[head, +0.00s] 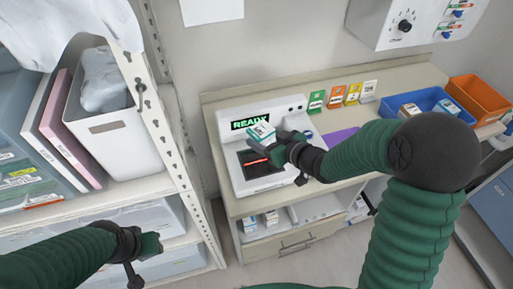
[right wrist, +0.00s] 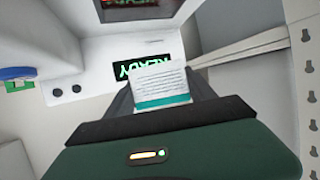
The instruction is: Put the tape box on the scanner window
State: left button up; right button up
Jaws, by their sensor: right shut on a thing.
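The tape box (head: 261,131), white with a teal band, is held in my right gripper (head: 277,146) above the scanner (head: 239,186). In the right wrist view, the box (right wrist: 161,82) sits between the two dark fingers of the gripper (right wrist: 160,98). The scanner window (head: 258,178) is a dark panel with a red glowing line, partly hidden by the gripper. It also shows at the top of the right wrist view (right wrist: 135,10). The green READY display (head: 245,124) is behind the box. My left gripper (head: 150,245) is low at left, by the shelf; its fingers are unclear.
Coloured cards (head: 335,101) stand along the back of the counter. A blue bin (head: 428,98) with boxes and an orange bin (head: 480,96) stand at the right. A shelf rack (head: 160,125) with a white bin (head: 116,140) stands close to the scanner's left.

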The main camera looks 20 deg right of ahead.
aim_at(262, 163)
notch_tip(262, 163, down, 2)
jog(key=shift+w+a+f, duration=0.1)
jog(key=shift+w, duration=0.05)
jog(key=f, duration=0.1)
jog(key=s+f+b, duration=0.1)
jog(key=f, duration=0.1)
jog(key=shift+s+a+f, duration=0.15)
jog(key=shift+a+f, duration=0.05)
jog(key=f, duration=0.4)
jog(key=shift+w+d, duration=0.1)
jog(key=shift+w, duration=0.25)
jog(key=shift+d, duration=0.1)
pick_arm(q)
jog(key=shift+s+a+f, duration=0.1)
jog(key=shift+s+f, duration=0.15)
jog(key=shift+f, duration=0.3)
pick_arm(e)
jog(key=shift+s, duration=0.1)
pick_arm(q)
jog(key=shift+s, duration=0.1)
pick_arm(e)
jog(key=shift+s, duration=0.1)
jog(key=o, duration=1.6)
pick_arm(q)
jog(key=shift+a+f, duration=0.1)
